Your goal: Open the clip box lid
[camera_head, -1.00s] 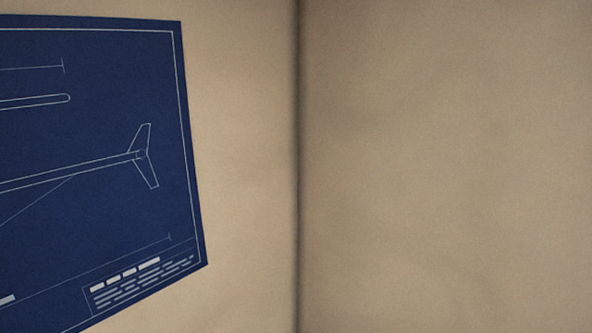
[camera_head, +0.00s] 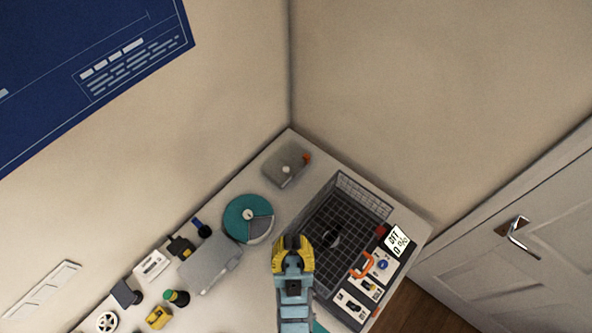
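A small grey box (camera_head: 285,165) with an orange part at its right end and a pale knob on top sits in the far corner of the worktop. A longer flat grey case (camera_head: 207,270) lies left of centre. I cannot tell for sure which of the two is the clip box; both look closed. My gripper (camera_head: 292,240), yellow and black on a light blue arm, is above the worktop, apart from both. Its fingertips are too small and foreshortened to show whether it is open or shut.
A teal round dish (camera_head: 246,219) lies between the boxes. A dark mesh basket (camera_head: 371,196) stands to the right, beside a panel with an orange handle (camera_head: 362,266) and a small display (camera_head: 397,241). Several small parts line the left edge. Walls meet behind the worktop; a door (camera_head: 545,240) is right.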

